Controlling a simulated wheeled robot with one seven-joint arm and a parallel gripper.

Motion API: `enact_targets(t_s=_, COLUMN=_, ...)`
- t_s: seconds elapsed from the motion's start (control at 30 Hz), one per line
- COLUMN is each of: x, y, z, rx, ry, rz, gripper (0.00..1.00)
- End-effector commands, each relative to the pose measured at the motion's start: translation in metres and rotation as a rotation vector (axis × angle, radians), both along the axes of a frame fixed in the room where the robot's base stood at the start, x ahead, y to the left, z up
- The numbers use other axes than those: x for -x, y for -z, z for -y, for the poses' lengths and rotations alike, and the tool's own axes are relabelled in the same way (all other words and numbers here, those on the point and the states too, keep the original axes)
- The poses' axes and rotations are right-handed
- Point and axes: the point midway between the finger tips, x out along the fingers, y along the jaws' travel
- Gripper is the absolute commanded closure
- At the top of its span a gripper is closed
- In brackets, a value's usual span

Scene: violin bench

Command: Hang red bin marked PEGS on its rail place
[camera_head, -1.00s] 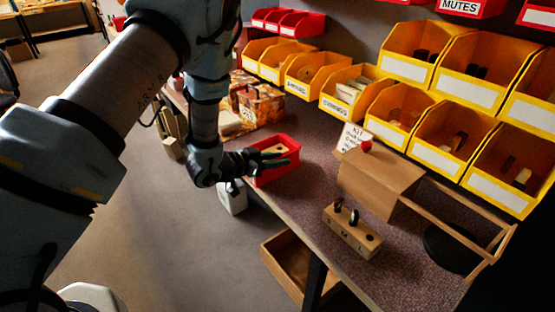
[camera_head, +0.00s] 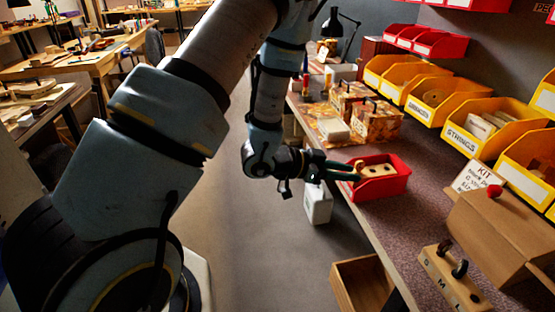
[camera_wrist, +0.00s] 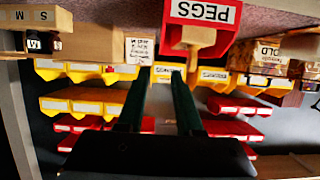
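The red bin (camera_head: 392,188) stands on the bench top with a pale wooden piece (camera_head: 376,170) in it. The wrist view is upside down and shows the bin's PEGS label (camera_wrist: 203,12) at the top. My gripper (camera_head: 356,172) is at the bin's left side, fingers pointing toward it. In the wrist view my gripper (camera_wrist: 163,72) has its two fingers apart with nothing held between them. I cannot tell whether a fingertip touches the bin. Other red bins (camera_head: 425,40) hang in a row on the back wall. A partly cut-off label starting "PE" (camera_head: 545,8) shows at the upper right.
Yellow bins (camera_head: 440,97) line the wall behind the bench. Patterned boxes (camera_head: 375,118) stand behind the red bin. A cardboard box (camera_head: 500,232) with a KIT card (camera_head: 478,177) and a wooden block (camera_head: 452,280) stand at right. An open drawer (camera_head: 362,284) juts below.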

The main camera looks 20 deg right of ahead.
Motion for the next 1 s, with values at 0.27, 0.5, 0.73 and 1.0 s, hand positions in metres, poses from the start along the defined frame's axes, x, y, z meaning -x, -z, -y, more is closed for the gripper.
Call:
enact_targets(t_s=0.27, x=-0.045, y=-0.006, z=-0.020, rx=-0.090, ry=-0.152, rz=0.046, gripper=0.65)
enact_targets(t_s=0.5, x=-0.151, y=-0.028, z=-0.149, rx=-0.428, ry=-0.678, rz=0.019, gripper=0.65)
enact_targets(t_s=0.73, x=-0.138, y=-0.054, z=-0.302, rx=-0.728, ry=-1.126, rz=-0.285, gripper=0.65)
enact_targets(t_s=1.0, x=-0.053, y=-0.080, z=-0.372, rx=-0.884, ry=-1.346, rz=-0.699, gripper=0.65)
